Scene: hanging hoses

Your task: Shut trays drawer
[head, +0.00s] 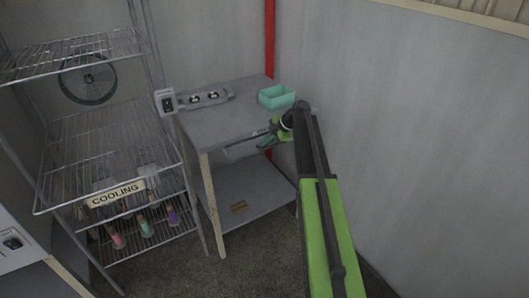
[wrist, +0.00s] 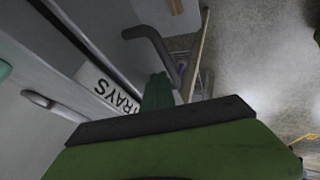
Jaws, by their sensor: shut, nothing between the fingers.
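The trays drawer (head: 240,149) is a pale front under the top of the grey workbench (head: 222,116) in the head view. My arm partly covers it. In the wrist view its label (wrist: 108,90) reads TRAYS upside down, and a dark bent handle (wrist: 150,37) stands out near it. I cannot tell how far the drawer is open. My gripper (head: 267,139) is at the drawer's front, below the bench's right edge. Its dark green fingers (wrist: 157,92) are shut and empty, close to the handle; contact is unclear.
A mint tray (head: 276,96) and a panel with knobs (head: 205,98) sit on the bench. The lower shelf (head: 250,190) holds a small brown item. A wire rack (head: 105,150) with a COOLING sign stands left; a grey wall (head: 420,130) closes the right.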

